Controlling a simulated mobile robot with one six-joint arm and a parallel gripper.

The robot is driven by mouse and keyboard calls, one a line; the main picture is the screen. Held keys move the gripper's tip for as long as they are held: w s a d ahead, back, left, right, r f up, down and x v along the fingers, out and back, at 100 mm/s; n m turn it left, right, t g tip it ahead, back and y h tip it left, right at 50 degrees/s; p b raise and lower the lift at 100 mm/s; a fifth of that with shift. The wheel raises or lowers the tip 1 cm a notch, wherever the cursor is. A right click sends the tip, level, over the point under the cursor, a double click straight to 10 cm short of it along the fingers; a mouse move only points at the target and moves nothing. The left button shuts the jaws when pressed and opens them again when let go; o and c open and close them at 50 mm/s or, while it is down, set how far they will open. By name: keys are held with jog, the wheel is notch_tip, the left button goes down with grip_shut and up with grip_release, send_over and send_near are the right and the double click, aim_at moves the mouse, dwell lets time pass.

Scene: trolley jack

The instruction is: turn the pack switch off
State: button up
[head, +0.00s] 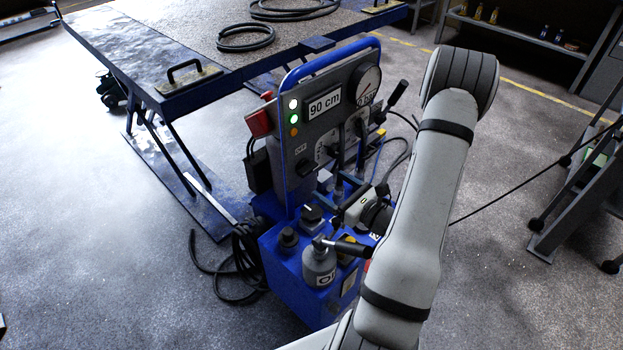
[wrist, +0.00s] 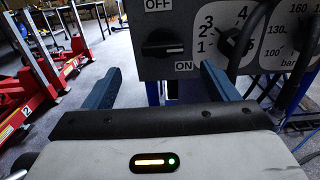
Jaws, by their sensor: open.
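The pack switch is a black rotary knob (wrist: 163,45) on the grey panel in the wrist view. OFF is printed above it and ON below right. Its white pointer line lies about level, pointing right, near the ON side. In the head view the knob (head: 306,168) is on the panel's lower left. My gripper (wrist: 160,80) is open and empty, its blue fingers spread wide to the left and right of the knob. The knob appears ahead of the fingertips, apart from them.
The panel has lit lamps (head: 293,105), a red box (head: 262,120), a "90 cm" display (head: 324,105) and a gauge (head: 368,84). A numbered dial (wrist: 228,38) is right of the knob. Below are a blue tank (head: 290,270) and a lever (head: 340,246). A blue lift table (head: 200,75) stands behind.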

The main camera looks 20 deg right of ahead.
aim_at(311, 172)
jog(key=shift+p+x, duration=0.45)
jog(key=shift+x, duration=3.35)
jog(key=shift+d, duration=0.1)
jog(key=shift+c, duration=0.4)
